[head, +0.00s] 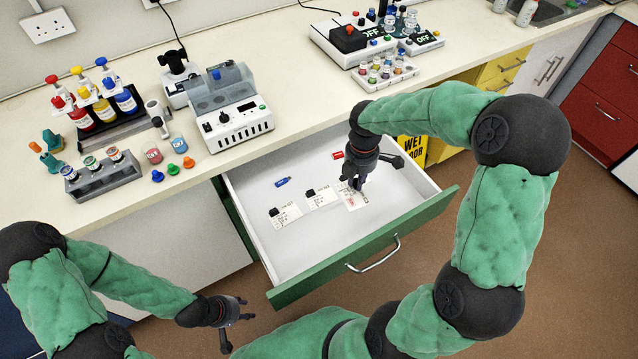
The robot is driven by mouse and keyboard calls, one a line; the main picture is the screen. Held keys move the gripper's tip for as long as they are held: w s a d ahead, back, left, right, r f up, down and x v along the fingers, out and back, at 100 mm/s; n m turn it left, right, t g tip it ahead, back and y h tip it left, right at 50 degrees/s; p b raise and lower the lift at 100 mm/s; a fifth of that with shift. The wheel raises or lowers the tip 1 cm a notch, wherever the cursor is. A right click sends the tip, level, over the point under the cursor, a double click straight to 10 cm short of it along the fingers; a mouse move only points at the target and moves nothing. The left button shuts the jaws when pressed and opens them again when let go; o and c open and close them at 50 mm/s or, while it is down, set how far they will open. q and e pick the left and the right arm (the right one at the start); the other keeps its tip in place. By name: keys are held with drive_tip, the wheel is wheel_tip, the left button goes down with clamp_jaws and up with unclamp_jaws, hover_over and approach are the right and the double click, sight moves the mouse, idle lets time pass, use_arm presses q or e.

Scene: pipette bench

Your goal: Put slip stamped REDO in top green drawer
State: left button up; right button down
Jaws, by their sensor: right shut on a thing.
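The top green drawer (325,262) is pulled open under the bench. Inside it lie two white slips with dark clips or blocks on them, a left slip (288,216) and a middle slip (322,199). A third white slip (355,201) with a reddish mark is at the right, under my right gripper (355,187). The mark is too small to read. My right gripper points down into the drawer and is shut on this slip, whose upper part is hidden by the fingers. My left gripper (236,323) is open and empty, low in front of the cabinet, left of the drawer front.
A blue small item (283,182) and a red one (337,155) lie in the drawer. Above, the bench (290,100) carries a vial rack (103,178), bottles, and a grey-white machine (238,125).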

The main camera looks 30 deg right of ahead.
drive_tip(key=shift+s+d+f+n, duration=0.15)
drive_tip(key=shift+d+f+n, duration=0.15)
drive_tip(key=shift+n, duration=0.1)
wheel_tip(320, 180, down, 10)
drive_tip(key=b, duration=0.4)
drive_tip(key=shift+r+b, duration=0.1)
drive_tip(key=shift+b, duration=0.2)
drive_tip(key=shift+r, duration=0.15)
drive_tip(key=c, duration=1.2)
unclamp_jaws()
wheel_tip(320, 180, up, 12)
drive_tip(key=p, duration=0.5)
